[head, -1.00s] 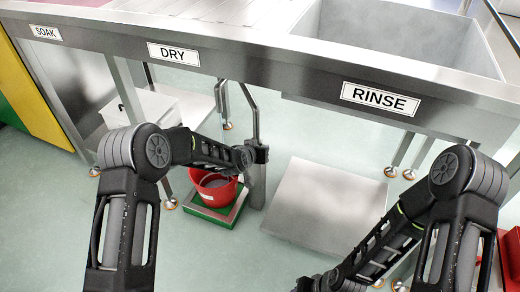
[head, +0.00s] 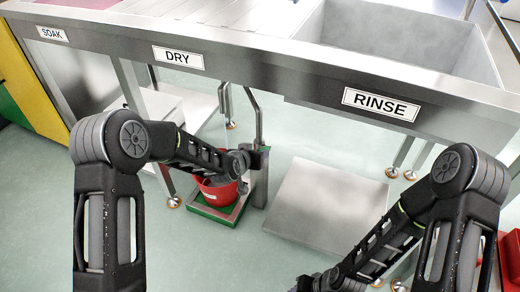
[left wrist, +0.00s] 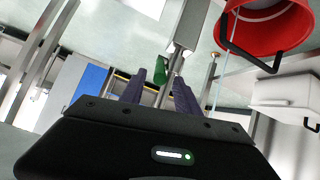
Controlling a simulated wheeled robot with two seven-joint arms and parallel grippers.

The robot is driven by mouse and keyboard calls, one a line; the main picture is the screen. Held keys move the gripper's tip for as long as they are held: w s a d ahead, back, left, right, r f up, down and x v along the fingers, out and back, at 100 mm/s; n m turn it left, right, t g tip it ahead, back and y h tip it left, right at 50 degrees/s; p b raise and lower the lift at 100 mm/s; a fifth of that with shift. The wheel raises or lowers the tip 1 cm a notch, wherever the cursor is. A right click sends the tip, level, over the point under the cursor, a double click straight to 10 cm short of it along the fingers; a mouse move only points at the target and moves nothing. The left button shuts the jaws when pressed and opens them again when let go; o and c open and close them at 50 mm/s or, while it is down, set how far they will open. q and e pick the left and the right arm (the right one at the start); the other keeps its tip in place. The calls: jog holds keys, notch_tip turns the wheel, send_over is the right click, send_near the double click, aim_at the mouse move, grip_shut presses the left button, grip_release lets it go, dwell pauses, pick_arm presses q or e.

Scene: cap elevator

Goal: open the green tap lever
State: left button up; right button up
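The green tap lever (left wrist: 161,69) shows in the left wrist view beside a metal pipe (left wrist: 177,62). My left gripper (left wrist: 160,85) has its two dark fingers apart, with the lever in the gap between their tips; I cannot tell whether they touch it. In the head view my left gripper (head: 244,162) is at the upright metal post under the sink counter, and my arm hides most of the lever there. My right arm reaches down to the bottom edge of the head view; its gripper fingers cannot be made out.
A red bucket (head: 213,194) stands on a green-edged platform (head: 201,210) just left of the post. The steel counter (head: 262,75) spans above my arms. A flat steel plate (head: 327,201) lies to the right of the post. A white box (left wrist: 285,95) shows in the left wrist view.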

pick_arm(q)
jog(key=shift+s+a+r, duration=0.15)
jog(key=shift+s+r, duration=0.1)
jog(key=shift+s, duration=0.1)
jog(key=shift+c, duration=0.5)
